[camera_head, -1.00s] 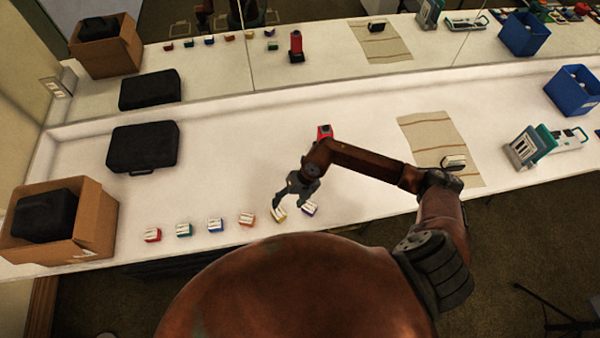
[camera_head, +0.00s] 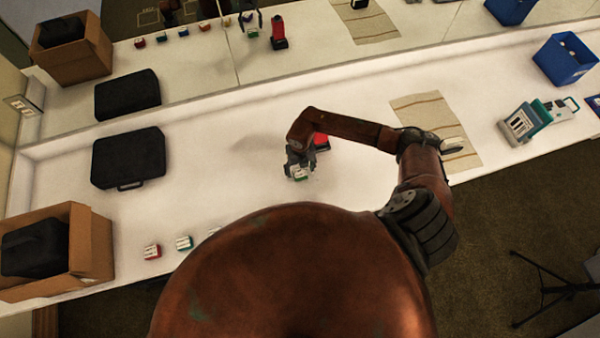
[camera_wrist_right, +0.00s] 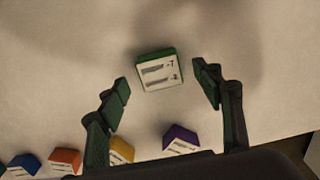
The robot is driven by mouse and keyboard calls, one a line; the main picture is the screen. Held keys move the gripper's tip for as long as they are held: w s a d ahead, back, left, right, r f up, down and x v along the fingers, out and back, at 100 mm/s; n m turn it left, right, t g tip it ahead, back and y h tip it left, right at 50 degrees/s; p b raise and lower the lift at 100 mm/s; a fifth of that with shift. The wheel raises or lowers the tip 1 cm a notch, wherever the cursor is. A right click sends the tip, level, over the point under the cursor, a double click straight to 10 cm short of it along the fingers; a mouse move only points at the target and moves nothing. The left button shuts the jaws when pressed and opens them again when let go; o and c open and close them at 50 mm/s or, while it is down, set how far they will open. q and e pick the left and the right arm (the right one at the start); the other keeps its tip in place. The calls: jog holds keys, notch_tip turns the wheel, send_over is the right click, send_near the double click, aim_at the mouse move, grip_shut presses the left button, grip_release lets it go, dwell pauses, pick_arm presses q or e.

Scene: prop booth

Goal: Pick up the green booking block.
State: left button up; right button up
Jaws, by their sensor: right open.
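The green booking block (camera_wrist_right: 159,70), with a white printed top and green edges, lies on the white table in the right wrist view. My right gripper (camera_wrist_right: 161,77) is open, with one finger on either side of the block and visible gaps between them. In the head view my right gripper (camera_head: 300,165) points down at the table, and the block (camera_head: 300,175) shows partly at its fingertips. My left gripper is not in view.
Purple (camera_wrist_right: 181,139), yellow (camera_wrist_right: 120,150), orange (camera_wrist_right: 64,160) and blue (camera_wrist_right: 22,165) blocks lie nearby. Red (camera_head: 152,251) and teal (camera_head: 184,242) blocks sit left. A red object (camera_head: 321,142) stands partly behind my arm.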

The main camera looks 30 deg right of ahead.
aim_at(300, 172)
notch_tip(300, 172, down, 2)
jog(key=shift+w+f, duration=0.1)
jog(key=shift+f, duration=0.4)
jog(key=c, duration=1.2)
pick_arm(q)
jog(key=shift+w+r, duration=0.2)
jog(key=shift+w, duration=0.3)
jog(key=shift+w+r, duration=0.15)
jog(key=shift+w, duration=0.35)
pick_arm(e)
jog(key=shift+c, duration=0.2)
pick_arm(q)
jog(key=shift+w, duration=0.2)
